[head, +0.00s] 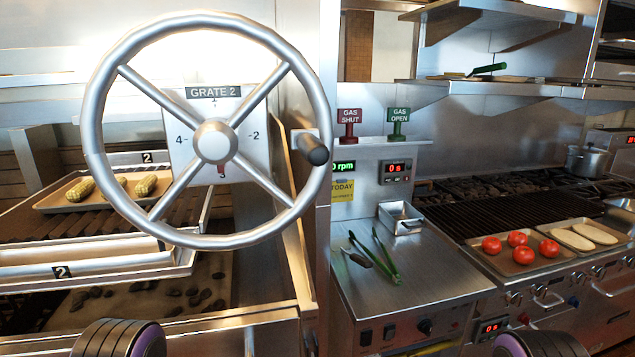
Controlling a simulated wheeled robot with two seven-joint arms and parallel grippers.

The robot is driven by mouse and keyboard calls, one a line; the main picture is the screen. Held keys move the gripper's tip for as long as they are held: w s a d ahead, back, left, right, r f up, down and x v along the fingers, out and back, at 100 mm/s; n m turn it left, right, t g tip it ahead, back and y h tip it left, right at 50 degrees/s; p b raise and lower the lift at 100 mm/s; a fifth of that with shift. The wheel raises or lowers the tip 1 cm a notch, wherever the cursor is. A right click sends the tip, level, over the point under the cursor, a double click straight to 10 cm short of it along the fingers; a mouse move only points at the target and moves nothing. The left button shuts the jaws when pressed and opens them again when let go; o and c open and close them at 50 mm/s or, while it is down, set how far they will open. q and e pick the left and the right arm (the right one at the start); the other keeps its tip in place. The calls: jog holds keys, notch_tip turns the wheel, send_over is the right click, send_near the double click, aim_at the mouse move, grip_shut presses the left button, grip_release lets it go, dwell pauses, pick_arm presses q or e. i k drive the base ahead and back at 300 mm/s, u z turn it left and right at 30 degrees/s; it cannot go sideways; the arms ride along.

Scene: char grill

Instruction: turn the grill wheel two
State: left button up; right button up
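The grill wheel (97,190) is a large silver four-spoke handwheel at the left, close to me in the head view. A dark knob handle (313,150) sticks out from its right rim. Behind its hub (214,142) is a plate (256,168) labelled "GRATE 2", with marks 1, 2, 3 and 4 around it. A red pointer (221,168) shows below the hub, by the 3. Grate 2 (180,222) is behind the wheel, with a tray of corn (62,203) on it. Neither gripper shows; only dark rounded parts of my arms show at the bottom edge.
Farther right, trays of tomatoes (517,240) and flat bread (580,235) sit by a dark grill. A steel post (328,60) stands beside the wheel.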

aim_at(216, 140)
jog(key=k, duration=0.45)
jog(key=z, duration=1.55)
jog(key=i, duration=1.1)
jog(key=u, duration=2.65)
